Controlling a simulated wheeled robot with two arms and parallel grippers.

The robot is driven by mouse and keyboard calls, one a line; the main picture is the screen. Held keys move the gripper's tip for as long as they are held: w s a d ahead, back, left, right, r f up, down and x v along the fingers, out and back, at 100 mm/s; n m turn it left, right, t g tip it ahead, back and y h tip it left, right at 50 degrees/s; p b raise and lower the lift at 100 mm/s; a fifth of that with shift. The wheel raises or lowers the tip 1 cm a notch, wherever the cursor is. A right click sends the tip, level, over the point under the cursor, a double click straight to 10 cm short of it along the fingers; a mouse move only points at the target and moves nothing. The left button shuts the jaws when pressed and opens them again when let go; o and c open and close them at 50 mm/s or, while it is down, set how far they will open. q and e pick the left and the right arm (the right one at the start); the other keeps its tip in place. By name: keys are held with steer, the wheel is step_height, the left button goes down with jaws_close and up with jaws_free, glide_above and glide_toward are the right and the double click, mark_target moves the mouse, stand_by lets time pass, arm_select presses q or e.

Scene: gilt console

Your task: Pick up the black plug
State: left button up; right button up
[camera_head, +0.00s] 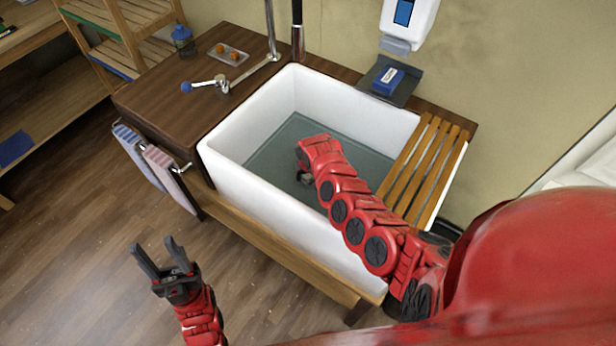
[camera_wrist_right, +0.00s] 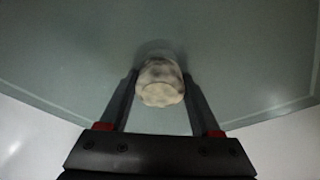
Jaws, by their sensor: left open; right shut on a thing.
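My right arm reaches down into the white sink (camera_head: 228,178), and its gripper (camera_head: 305,178) is low over the grey-green sink bottom, mostly hidden by my own wrist. In the right wrist view, my right gripper (camera_wrist_right: 160,90) is shut on a small rounded thing (camera_wrist_right: 160,84), pale and mottled grey, held between the fingertips. No clearly black plug shows; I cannot tell whether this pale thing is the plug. My left gripper (camera_head: 158,262) is open and empty above the floor, left of the sink and away from it.
A slatted wooden rack (camera_head: 425,165) covers the sink's right end. A tap (camera_head: 272,35) rises behind the sink. A wooden counter (camera_head: 165,95) holds a soap dish (camera_head: 228,54) and blue jar (camera_head: 184,41). Towels (camera_head: 168,175) hang at its front. A dispenser (camera_head: 408,18) is on the wall.

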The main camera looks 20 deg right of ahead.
steer(key=shift+c, duration=1)
steer(key=shift+r, duration=0.1)
steer(key=shift+w+r, duration=0.1)
steer(key=shift+r, duration=0.45)
step_height(320, 180, up, 7)
steer(key=shift+r+b, duration=0.1)
steer(key=shift+b, duration=0.7)
steer(key=shift+r, duration=0.75)
